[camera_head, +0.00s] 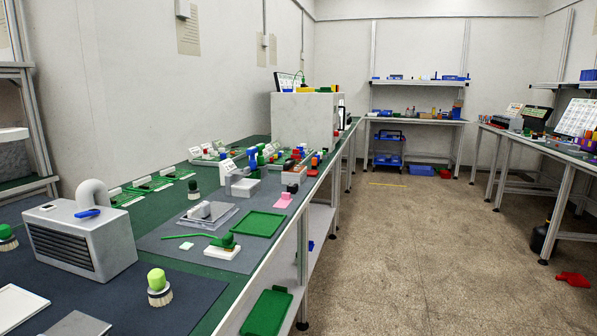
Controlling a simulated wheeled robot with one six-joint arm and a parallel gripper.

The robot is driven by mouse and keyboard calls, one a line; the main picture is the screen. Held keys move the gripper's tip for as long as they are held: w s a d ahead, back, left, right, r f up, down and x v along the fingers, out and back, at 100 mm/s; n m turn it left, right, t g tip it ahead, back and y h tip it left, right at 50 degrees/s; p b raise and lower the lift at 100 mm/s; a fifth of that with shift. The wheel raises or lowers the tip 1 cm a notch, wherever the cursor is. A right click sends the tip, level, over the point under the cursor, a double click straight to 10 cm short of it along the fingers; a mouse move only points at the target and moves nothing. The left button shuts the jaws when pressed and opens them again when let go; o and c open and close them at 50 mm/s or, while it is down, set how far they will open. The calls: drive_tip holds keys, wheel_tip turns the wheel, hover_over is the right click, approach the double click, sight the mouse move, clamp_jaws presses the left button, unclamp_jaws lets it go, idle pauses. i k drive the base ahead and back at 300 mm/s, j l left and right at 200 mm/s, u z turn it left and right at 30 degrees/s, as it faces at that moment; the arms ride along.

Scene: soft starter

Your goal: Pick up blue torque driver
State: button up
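I cannot single out the blue torque driver with certainty. On the long left workbench (160,232), a small upright blue item (251,158) stands among green and white pieces, and another small blue item (315,160) stands near the bench's right edge. Both are too small to identify. My gripper is not in view.
The bench also holds a grey vented box (75,240), a brush with a green knob (158,288), a green tray (258,223) and a large white box (303,118). Other benches stand at the back and right. The floor (420,240) between is mostly clear, with a red item (573,280) at right.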

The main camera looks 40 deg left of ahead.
sight(251, 151)
drive_tip(key=i+u, duration=0.25)
drive_tip(key=i, duration=0.3)
drive_tip(key=i+l+u, duration=0.1)
drive_tip(key=i+u, duration=0.2)
drive_tip(key=i, duration=0.2)
drive_tip(key=i+l+u, duration=0.25)
drive_tip(key=i, duration=0.3)
